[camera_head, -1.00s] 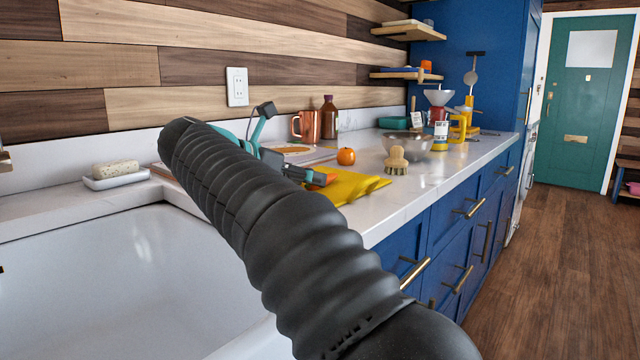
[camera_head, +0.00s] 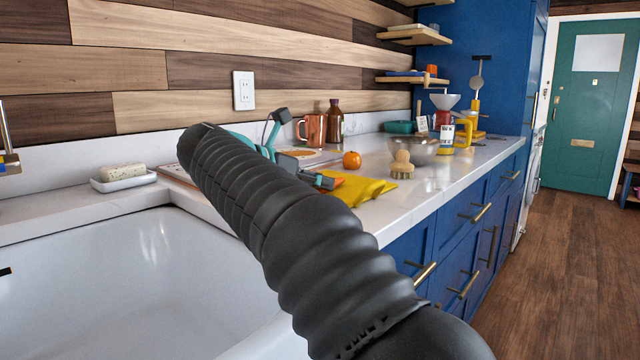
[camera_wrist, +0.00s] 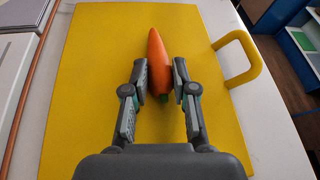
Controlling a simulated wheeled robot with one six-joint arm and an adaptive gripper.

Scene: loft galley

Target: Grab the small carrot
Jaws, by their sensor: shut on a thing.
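The small carrot (camera_wrist: 157,48) is orange with a green end and lies over the yellow board (camera_wrist: 90,70) in the wrist view. My gripper (camera_wrist: 160,76) is shut on the carrot, with one finger on each side near its green end. I cannot tell whether the carrot touches the board. In the head view, my gripper (camera_head: 322,181) is low over the yellow board (camera_head: 372,190), and my arm hides most of the carrot.
A white sink (camera_head: 130,270) lies front left, with soap on a dish (camera_head: 123,177) behind it. An orange fruit (camera_head: 352,160), a brush (camera_head: 402,165), a bowl (camera_head: 423,150) and a copper mug (camera_head: 312,130) stand beyond the board. The counter's front edge is clear.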

